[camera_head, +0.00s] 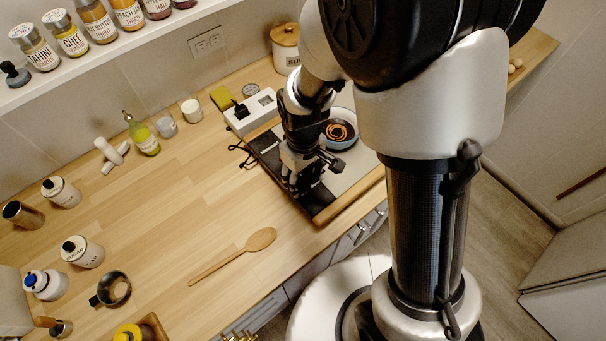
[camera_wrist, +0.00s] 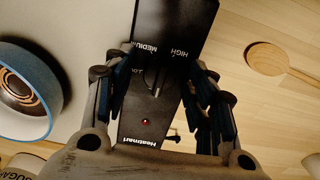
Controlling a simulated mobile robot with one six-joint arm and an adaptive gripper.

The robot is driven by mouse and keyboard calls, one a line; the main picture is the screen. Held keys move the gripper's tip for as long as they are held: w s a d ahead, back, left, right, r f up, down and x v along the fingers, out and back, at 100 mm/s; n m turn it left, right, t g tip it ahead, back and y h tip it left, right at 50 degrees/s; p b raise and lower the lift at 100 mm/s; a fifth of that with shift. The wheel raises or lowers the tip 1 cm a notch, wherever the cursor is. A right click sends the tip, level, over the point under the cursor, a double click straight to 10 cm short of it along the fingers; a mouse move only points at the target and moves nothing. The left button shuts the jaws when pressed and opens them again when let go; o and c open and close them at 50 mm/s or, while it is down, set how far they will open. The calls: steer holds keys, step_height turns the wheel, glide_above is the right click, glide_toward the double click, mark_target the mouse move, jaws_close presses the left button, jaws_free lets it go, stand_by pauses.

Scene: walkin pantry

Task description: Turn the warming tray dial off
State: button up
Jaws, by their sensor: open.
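The warming tray (camera_head: 355,176) lies on the counter, with a black control strip (camera_head: 321,201) along its left side. In the wrist view the strip (camera_wrist: 176,20) carries the words HIGH, MEDIUM, LOW and Heatmart, and a lit red light (camera_wrist: 146,122). The dark dial (camera_wrist: 155,78) sits beside the MEDIUM and LOW marks; its exact setting is hard to read. My gripper (camera_wrist: 164,70) is open, with one finger on each side of the strip and the dial between them. Contact cannot be told. In the head view my gripper (camera_head: 299,178) hides the dial.
A blue-rimmed bowl (camera_wrist: 53,88) stands on the tray, close to my gripper. A wooden spoon (camera_head: 233,257) lies on the counter to the left. A white box (camera_head: 250,112) stands behind the tray. The counter's middle is clear.

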mark_target(303, 177)
step_height(303, 177, up, 12)
stand_by(0.6)
steer(key=shift+r, duration=0.1)
